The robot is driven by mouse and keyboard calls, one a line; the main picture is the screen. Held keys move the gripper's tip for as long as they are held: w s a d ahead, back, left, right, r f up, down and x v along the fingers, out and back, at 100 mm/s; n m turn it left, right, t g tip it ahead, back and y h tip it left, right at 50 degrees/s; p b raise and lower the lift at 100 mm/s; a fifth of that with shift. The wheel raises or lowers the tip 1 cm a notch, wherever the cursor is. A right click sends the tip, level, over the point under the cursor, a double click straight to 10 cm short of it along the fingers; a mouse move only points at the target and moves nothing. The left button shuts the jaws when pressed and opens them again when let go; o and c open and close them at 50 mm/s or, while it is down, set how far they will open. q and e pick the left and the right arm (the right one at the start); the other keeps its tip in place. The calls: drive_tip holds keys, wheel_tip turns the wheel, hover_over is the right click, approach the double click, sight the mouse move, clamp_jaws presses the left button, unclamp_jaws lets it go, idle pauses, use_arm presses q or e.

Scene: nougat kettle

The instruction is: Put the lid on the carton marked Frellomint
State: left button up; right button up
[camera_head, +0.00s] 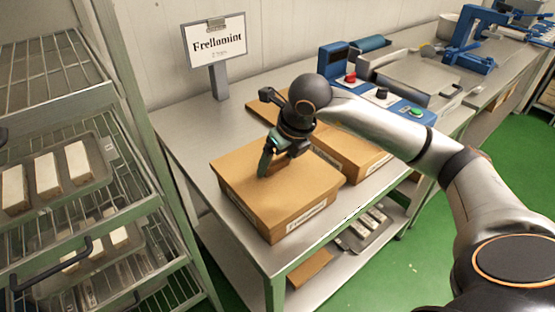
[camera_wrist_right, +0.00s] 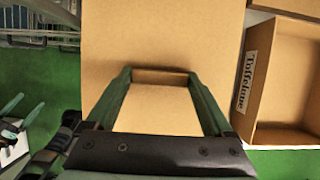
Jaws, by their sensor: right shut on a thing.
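A sign reading Frellomint (camera_head: 215,42) stands at the back left of the steel table. In front of it is a closed-looking brown carton (camera_head: 288,221), its front label too small to read. My right gripper (camera_head: 264,172) reaches down onto its flat brown lid (camera_head: 240,173). In the wrist view the right gripper (camera_wrist_right: 165,80) has its fingers on either side of a raised part of the lid (camera_wrist_right: 165,35) and is shut on it. I cannot tell whether the lid is fully seated. My left gripper (camera_wrist_right: 22,112) shows small at the wrist view's left edge, fingers apart.
An open carton labelled Toffelune (camera_wrist_right: 290,85) stands beside the lid; it shows behind my right gripper in the head view (camera_head: 352,158). A rack (camera_head: 120,160) with trays stands left. Blue-framed equipment (camera_head: 333,62) fills the table's back. A lower shelf holds a tray (camera_head: 368,232).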

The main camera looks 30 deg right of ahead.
drive_tip(key=shift+f+b, duration=0.25)
drive_tip(key=shift+b, duration=0.1)
idle(0.5)
drive_tip(key=o, duration=1.1)
drive_tip(key=shift+r+p, duration=2.8)
drive_tip(key=shift+r, duration=1.25)
drive_tip(key=shift+f, duration=0.1)
